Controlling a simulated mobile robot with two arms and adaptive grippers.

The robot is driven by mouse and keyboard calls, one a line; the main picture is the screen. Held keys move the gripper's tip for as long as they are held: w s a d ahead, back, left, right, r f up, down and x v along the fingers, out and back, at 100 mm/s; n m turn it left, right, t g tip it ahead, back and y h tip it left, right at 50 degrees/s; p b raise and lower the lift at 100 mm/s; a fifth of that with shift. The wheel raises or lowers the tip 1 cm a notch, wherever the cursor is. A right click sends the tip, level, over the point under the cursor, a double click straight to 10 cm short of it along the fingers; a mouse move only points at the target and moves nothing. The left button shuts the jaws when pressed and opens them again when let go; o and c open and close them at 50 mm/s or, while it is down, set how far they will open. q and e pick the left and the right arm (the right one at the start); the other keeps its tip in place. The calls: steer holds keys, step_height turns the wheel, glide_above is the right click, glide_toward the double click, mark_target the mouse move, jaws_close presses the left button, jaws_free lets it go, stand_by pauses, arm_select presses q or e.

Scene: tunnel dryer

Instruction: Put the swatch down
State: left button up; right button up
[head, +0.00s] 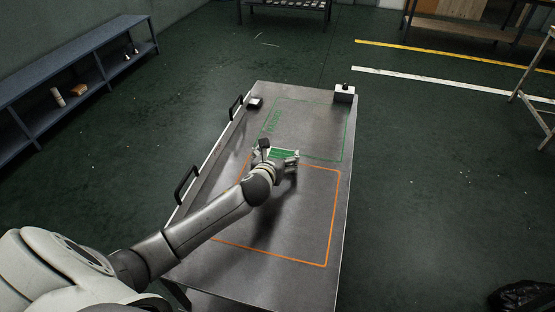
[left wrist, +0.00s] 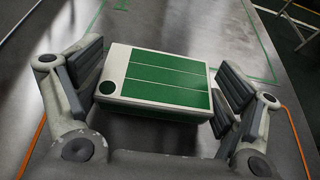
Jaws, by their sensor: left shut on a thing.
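The swatch (head: 284,153) is a flat white block with green panels on top and a dark green round spot at one corner. It also shows in the left wrist view (left wrist: 165,82), between the two finger pads. My left gripper (head: 281,159) is shut on the swatch; it also shows in the left wrist view (left wrist: 162,84). In the head view the swatch appears over the strip between the green outline (head: 343,135) and the orange outline (head: 334,215) on the metal table (head: 318,280). A dark shadow lies below the arm. My wrist partly hides the swatch. My right gripper is out of view.
A small box with a dark knob (head: 344,94) stands at the table's far right corner. Black handles (head: 186,184) line the left edge. The green-outlined area is mostly clear.

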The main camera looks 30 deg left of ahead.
arm_select(q)
steer(key=shift+f, duration=0.6)
steer(key=o, duration=0.7)
steer(key=shift+o, duration=0.4)
steer(key=p+v, duration=0.1)
steer(key=v, duration=1.1)
